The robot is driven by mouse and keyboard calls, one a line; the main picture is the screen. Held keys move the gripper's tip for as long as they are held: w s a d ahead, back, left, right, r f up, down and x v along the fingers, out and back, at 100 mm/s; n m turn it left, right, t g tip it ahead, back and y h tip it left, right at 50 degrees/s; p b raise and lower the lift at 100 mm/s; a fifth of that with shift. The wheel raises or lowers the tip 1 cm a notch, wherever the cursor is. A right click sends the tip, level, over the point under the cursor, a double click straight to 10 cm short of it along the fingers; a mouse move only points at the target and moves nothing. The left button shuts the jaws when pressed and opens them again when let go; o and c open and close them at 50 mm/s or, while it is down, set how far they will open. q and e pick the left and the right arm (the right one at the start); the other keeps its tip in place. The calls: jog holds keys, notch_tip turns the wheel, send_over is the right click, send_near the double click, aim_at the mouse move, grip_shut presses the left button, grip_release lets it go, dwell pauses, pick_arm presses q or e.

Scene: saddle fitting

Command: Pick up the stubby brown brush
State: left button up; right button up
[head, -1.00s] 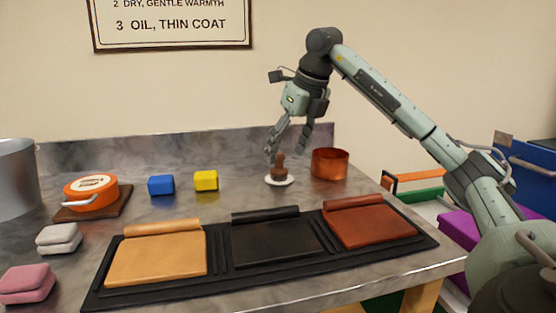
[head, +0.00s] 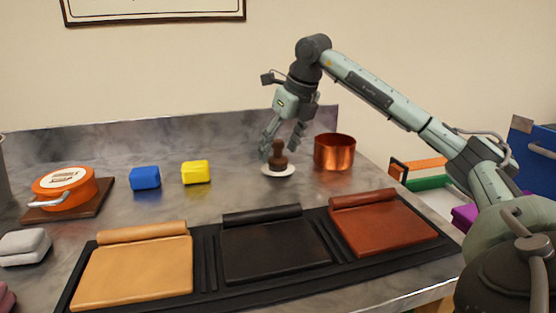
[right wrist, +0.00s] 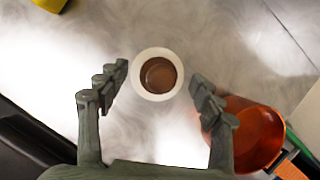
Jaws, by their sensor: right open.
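The stubby brown brush (head: 278,161) stands upright on a small white saucer (head: 290,171) on the grey table, left of the copper pot. My right gripper (head: 279,151) is open, with its fingers pointing down around the upper part of the brush in the head view. In the right wrist view the round brown top of the brush (right wrist: 158,76) and the saucer's white rim (right wrist: 143,91) lie between the two spread fingertips, with a gap on each side. The fingers do not appear to touch the brush. My left gripper is not in view.
The copper pot (head: 334,152) stands close to the right finger; it also shows in the right wrist view (right wrist: 258,135). Yellow (head: 196,172) and blue (head: 145,178) blocks sit to the left. A black mat (head: 206,283) with three leather pieces lies in front.

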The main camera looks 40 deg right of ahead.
jog(key=shift+x, duration=0.8)
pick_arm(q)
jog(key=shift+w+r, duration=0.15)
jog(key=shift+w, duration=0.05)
pick_arm(e)
jog(key=shift+r, duration=0.1)
jog(key=shift+c, duration=0.6)
jog(key=c, duration=1.1)
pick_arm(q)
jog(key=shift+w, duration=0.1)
pick_arm(e)
jog(key=shift+r, duration=0.1)
